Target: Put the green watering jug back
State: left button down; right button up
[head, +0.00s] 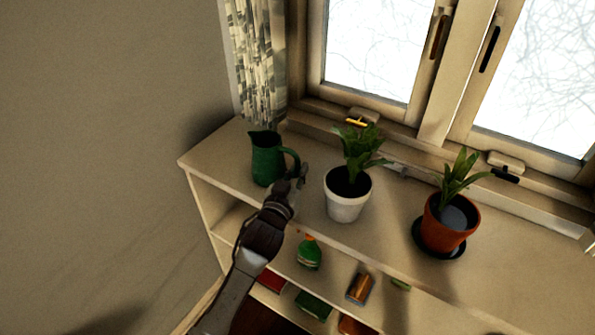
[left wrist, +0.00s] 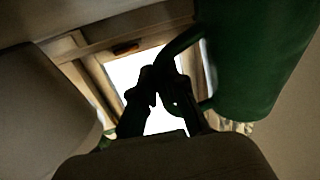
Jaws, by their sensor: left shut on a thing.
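The green watering jug (head: 267,160) stands upright on the left part of the shelf top (head: 215,156), below the curtain. Its handle faces right. My left gripper (head: 297,178) is at the handle, on the jug's right side. In the left wrist view the jug (left wrist: 255,60) fills the upper right, and my left gripper's dark fingers (left wrist: 160,85) are shut on its handle. The exact contact is dark and hard to make out. My right gripper is not in view.
A white pot (head: 346,205) with a green plant stands just right of my left gripper. A terracotta pot (head: 447,225) with a plant stands on a dark saucer farther right. A green bottle (head: 309,253) and several small items are on lower shelves. The window is behind.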

pick_arm(q)
jog(key=c, duration=1.2)
grip_release()
jog(key=shift+f, duration=0.15)
jog(key=shift+s+a+r, duration=0.1)
jog(key=shift+r, duration=0.1)
jog(key=v, duration=1.2)
jog(key=s+a+f+g+y, duration=0.2)
jog(key=s+a+f, duration=0.2)
jog(key=f, duration=0.8)
jog(key=s+a+f+n+g+y, duration=0.1)
jog(key=s+a+f+g, duration=0.25)
jog(key=f, duration=0.75)
jog(key=s+a+f+g+y, duration=0.25)
jog(key=a+f, duration=0.25)
jog(key=f, duration=0.7)
jog(key=s+a+f+g, duration=0.2)
jog(key=s+f, duration=0.4)
jog(key=s, duration=0.5)
jog(key=s+a+f+g+y, duration=0.1)
jog(key=s+a+f+g, duration=0.2)
jog(key=s, duration=0.9)
jog(key=s+a+f+n+g+y, duration=0.1)
jog(key=s+a+f, duration=0.4)
jog(key=s+f, duration=0.6)
jog(key=shift+s+a+f+g, duration=0.25)
jog(key=shift+s+g, duration=0.1)
jog(key=shift+g, duration=0.35)
